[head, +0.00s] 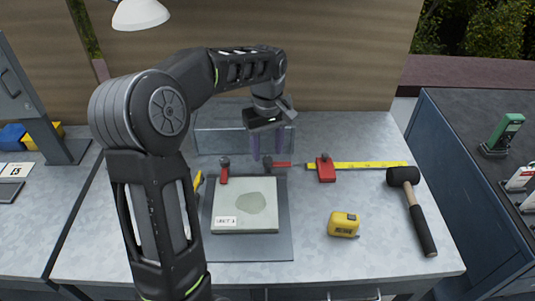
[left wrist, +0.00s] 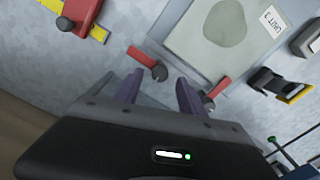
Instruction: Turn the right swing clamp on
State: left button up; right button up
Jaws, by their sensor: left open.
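The right swing clamp (head: 283,164) stands at the plate's back right corner. Its red arm points right, away from the pale plate (head: 257,220) labelled as a unit. In the left wrist view this clamp (left wrist: 142,59) has its dark pivot between the fingertips. The left swing clamp (head: 224,172) has its red arm over the plate's back left edge; it also shows in the left wrist view (left wrist: 218,89). My left gripper (head: 268,154) is open, purple fingers pointing down, above and behind the right clamp; contact cannot be told. My right gripper is not in view.
A red block (head: 326,170) on a yellow rule (head: 375,165) lies right of the clamp. A yellow tape measure (head: 343,224) and a black mallet (head: 415,205) lie farther right. A clear panel (head: 215,142) stands behind.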

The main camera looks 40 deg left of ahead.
pick_arm(q)
jog(key=shift+f, duration=1.3)
grip_shut()
